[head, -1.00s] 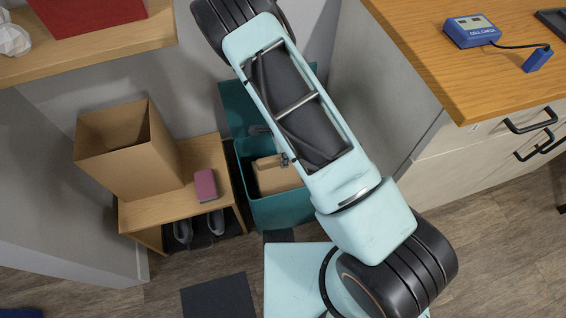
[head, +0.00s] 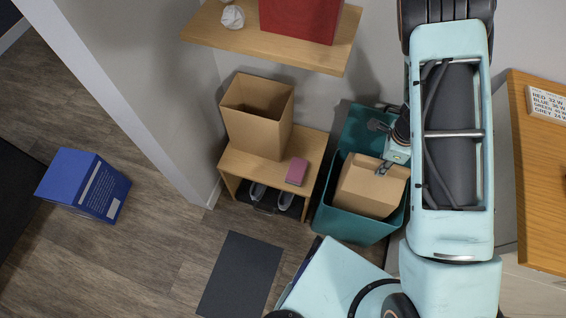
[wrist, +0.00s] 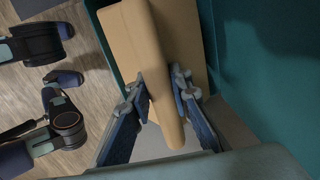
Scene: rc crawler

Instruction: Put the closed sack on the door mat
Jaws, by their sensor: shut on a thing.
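The closed sack (head: 368,188) is tan, with a folded top ridge. It is in or just above the mouth of a teal bin (head: 345,228); its underside is hidden, so I cannot tell if it touches the bottom. My gripper (head: 382,168) is shut on the top ridge of the sack. In the wrist view the fingers of my gripper (wrist: 160,95) clasp both sides of the ridge of the sack (wrist: 122,50). A dark grey mat (head: 240,275) lies on the floor at lower centre. Another dark flat area (head: 14,190) lies at the left edge; I cannot tell which is the door mat.
A bench (head: 236,162) left of the bin bears an open tan sack (head: 258,130) and a pink block (head: 297,171), with shoes below. A shelf (head: 210,28) overhangs it. A blue box (head: 85,185) stands on the left floor. A wooden counter (head: 540,180) is at right.

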